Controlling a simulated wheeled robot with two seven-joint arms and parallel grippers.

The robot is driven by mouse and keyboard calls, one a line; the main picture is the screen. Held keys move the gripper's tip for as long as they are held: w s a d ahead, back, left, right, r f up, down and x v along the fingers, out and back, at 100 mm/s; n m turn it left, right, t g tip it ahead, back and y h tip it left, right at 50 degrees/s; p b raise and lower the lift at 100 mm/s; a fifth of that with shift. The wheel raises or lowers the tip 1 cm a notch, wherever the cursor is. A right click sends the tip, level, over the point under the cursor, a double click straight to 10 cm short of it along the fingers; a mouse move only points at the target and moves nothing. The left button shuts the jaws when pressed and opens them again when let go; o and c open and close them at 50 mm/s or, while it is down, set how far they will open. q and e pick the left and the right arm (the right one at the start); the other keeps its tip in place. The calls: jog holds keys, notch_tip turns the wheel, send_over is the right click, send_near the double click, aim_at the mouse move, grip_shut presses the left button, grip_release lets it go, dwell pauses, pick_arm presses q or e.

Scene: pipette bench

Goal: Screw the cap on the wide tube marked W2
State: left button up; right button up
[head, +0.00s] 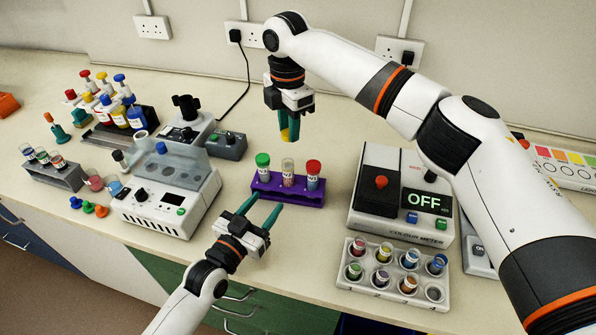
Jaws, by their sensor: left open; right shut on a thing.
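A purple rack (262,190) holds three wide tubes in a row. The left tube has a green cap (263,159) and the right tube has a red cap (313,167). The middle tube (288,172) stands upright with no cap on it; the tube labels are too small to read surely. My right gripper (289,138) is shut on a yellow cap (285,134), above and behind the rack, clear of the tubes. My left gripper (265,207) is open and empty, its fingers pointing at the rack's front edge.
A white centrifuge-like device (160,212) stands left of the rack. The colour meter (404,218), showing OFF, stands right, with a white tray of small vials (345,284) in front. Loose coloured caps (88,207) lie at the far left. Bench behind the rack is clear.

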aim_at(285, 179)
pick_arm(q)
jog(key=shift+s+a+r, duration=0.2)
jog(key=shift+s+a, duration=0.15)
jog(key=shift+s, duration=0.15)
jog(key=x, duration=1.2)
jog(key=shift+w+d, duration=0.15)
grip_shut()
